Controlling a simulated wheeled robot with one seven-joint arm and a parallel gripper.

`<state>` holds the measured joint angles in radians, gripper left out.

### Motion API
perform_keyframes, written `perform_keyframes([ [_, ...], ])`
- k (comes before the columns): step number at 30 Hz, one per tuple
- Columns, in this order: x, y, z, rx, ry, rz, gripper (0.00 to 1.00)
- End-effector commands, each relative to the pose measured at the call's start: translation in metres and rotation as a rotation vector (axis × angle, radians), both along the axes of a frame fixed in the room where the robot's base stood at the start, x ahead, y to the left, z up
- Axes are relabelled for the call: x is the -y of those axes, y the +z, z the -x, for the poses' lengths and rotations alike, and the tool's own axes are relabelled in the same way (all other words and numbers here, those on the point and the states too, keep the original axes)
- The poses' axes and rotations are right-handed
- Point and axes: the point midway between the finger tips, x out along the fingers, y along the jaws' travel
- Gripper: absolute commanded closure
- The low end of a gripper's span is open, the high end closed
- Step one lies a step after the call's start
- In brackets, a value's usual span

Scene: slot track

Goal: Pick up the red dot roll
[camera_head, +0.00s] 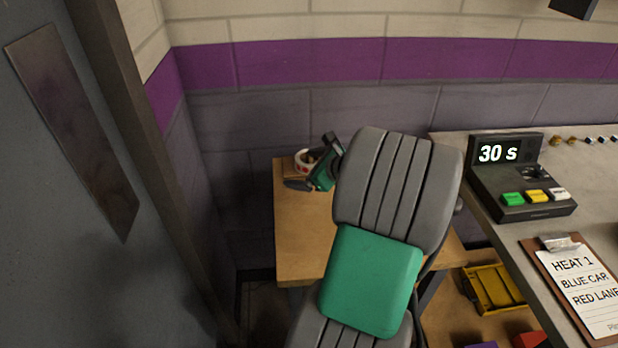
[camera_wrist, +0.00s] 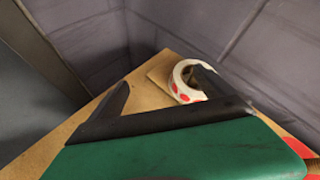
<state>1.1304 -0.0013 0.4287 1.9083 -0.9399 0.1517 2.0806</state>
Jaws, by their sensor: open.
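The red dot roll (camera_head: 301,167) is a white ring with red dots, lying on a small wooden table (camera_head: 300,250) against the wall. It also shows in the wrist view (camera_wrist: 184,92), right of centre near the table's corner. My gripper (camera_head: 312,164) is open, low over the table at the roll. In the wrist view my gripper (camera_wrist: 160,80) has its right finger overlapping the roll's centre and right side, and its left finger apart from the roll, over bare wood. I cannot tell whether the right finger touches the roll or is in its hole.
A grey worktop at right holds a black timer (camera_head: 520,180) reading 30 s and a clipboard (camera_head: 580,280). A yellow crate (camera_head: 494,288) sits below. Brick walls close in behind the table, and a dark post (camera_head: 130,130) stands at left. The table's left part is bare.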

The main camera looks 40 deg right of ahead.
Motion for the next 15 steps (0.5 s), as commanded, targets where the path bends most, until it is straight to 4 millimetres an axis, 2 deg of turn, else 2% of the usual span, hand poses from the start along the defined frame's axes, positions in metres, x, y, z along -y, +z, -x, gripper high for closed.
perform_keyframes([
  [1,0.025,-0.010,0.009,0.045,-0.098,-0.106,0.02],
  [3,0.046,-0.010,0.018,0.099,-0.191,-0.224,0.02],
  [5,0.056,-0.009,0.021,0.128,-0.237,-0.287,0.02],
  [8,0.060,-0.011,0.013,0.144,-0.257,-0.324,0.02],
  [15,0.060,-0.020,-0.023,0.141,-0.250,-0.319,0.02],
])
